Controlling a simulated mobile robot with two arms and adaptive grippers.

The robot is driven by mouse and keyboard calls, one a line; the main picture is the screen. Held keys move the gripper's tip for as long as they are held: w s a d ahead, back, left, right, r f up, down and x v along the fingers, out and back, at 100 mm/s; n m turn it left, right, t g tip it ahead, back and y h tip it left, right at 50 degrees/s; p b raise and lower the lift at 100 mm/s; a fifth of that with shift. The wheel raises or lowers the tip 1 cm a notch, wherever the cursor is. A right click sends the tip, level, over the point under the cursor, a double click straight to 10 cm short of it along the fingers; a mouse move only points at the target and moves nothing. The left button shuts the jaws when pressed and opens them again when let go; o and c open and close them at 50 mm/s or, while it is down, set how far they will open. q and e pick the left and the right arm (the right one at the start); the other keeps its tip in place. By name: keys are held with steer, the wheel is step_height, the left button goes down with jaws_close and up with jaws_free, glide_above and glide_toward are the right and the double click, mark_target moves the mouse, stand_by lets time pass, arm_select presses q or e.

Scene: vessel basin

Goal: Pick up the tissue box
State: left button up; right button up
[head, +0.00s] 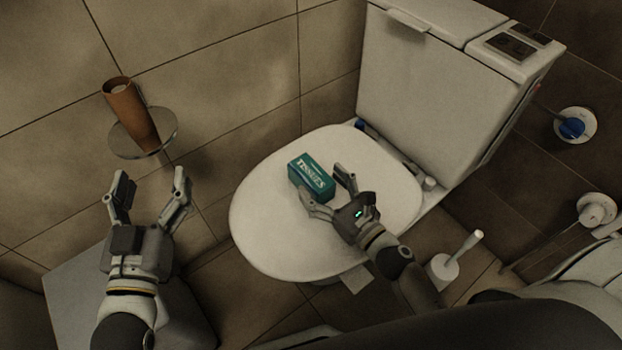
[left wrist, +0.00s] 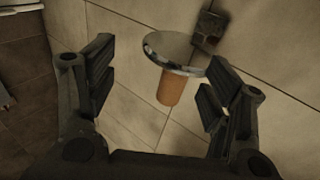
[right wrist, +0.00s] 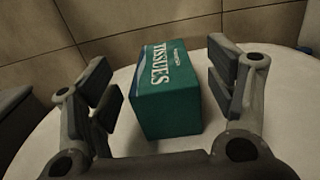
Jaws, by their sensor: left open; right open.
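The teal tissue box (head: 311,176) with white lettering lies on the closed toilet lid (head: 265,215). In the right wrist view the tissue box (right wrist: 165,95) shows between the two open fingers, with its near end towards my palm. My right gripper (head: 324,190) is open over the lid, its fingertips beside the near part of the box; I cannot tell whether they touch it. My left gripper (head: 152,188) is open and empty, apart from the box, below the wall shelf.
A small round glass shelf (head: 165,128) on the tiled wall holds a brown cylinder (head: 131,110). The toilet tank (head: 430,100) stands behind the lid. A toilet brush (head: 450,264) stands at the right. The lid around the box is clear.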

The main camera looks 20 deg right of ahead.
mark_target(311, 173)
steer(key=x, duration=0.4)
steer(key=shift+w+f, duration=0.2)
steer(key=shift+w, duration=0.2)
steer(key=shift+c, duration=0.2)
steer(key=c, duration=1)
